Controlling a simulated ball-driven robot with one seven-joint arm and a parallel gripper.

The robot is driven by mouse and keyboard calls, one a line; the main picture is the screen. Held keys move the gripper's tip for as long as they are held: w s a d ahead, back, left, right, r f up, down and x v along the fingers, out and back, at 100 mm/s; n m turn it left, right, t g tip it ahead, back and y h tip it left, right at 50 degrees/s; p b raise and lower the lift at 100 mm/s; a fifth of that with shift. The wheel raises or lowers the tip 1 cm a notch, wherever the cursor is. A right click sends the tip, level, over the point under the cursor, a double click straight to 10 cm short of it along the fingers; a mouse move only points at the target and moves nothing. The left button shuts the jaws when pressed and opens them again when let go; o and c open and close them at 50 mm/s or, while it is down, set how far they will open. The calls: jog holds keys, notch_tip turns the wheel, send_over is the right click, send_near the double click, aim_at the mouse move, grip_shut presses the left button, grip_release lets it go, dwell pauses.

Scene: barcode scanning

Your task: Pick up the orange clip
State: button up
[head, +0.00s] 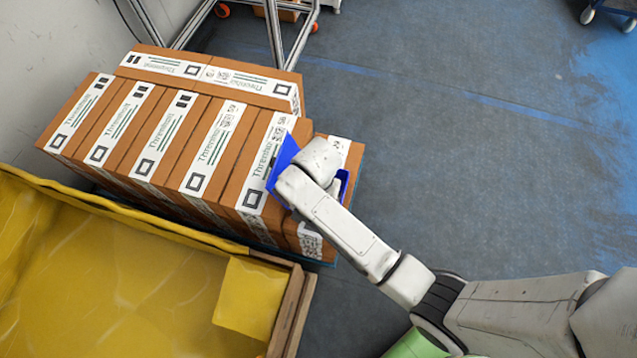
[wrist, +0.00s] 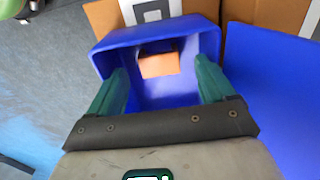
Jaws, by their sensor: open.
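In the wrist view, a small orange piece (wrist: 158,65), which looks like the orange clip, lies inside a blue bin (wrist: 190,28). A dark patch shows along its far edge, and its exact shape is hard to make out. My gripper (wrist: 162,70) has its two green fingers spread wide, with the orange piece ahead between them and nothing held. The fingers reach in over the bin's opening. In the head view, my wrist covers most of the bin, and blue parts (head: 283,161) show beside it. The orange clip and my fingers are hidden there.
Brown labelled cartons (head: 185,135) stand in a row at left, close to my wrist. A large yellow-lined container (head: 90,270) is in front of them. A metal frame (head: 275,35) stands behind. The blue-grey floor (head: 480,150) at right is open.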

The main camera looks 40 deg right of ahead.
jog(key=shift+f, duration=1.4)
jog(key=shift+c, duration=0.3)
jog(key=c, duration=1)
